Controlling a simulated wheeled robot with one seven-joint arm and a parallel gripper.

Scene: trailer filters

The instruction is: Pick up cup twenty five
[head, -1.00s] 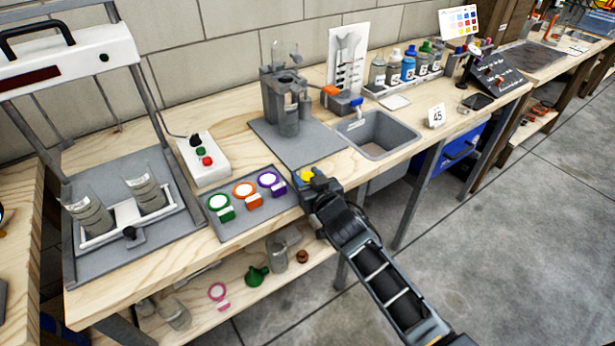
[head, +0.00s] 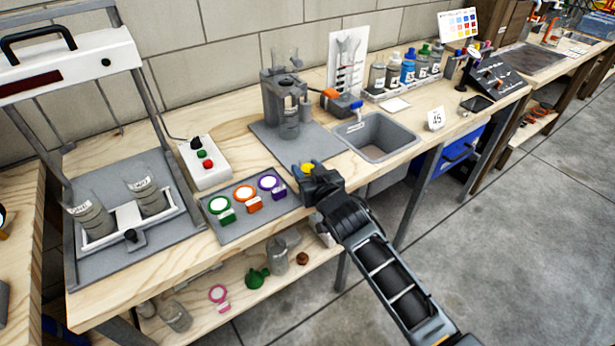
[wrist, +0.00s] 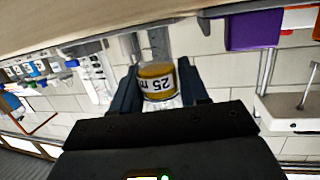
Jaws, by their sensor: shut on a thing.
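The yellow cup, labelled "25" (wrist: 160,82), sits between the two fingers of my gripper (wrist: 158,90) in the wrist view. The fingers are shut on its sides, and the label reads upside down there. In the head view the yellow top of this cup (head: 307,168) shows at the tip of my gripper (head: 311,176), just right of the grey tray (head: 237,232). My gripper hides most of the cup in that view. The gripper appears to be above the front edge of the bench.
Green (head: 220,204), orange (head: 246,193) and purple (head: 269,184) cups stand in a row on the tray. A grey apparatus (head: 286,95) stands behind, with a sink (head: 378,134) to its right. A lower shelf (head: 245,300) holds loose items.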

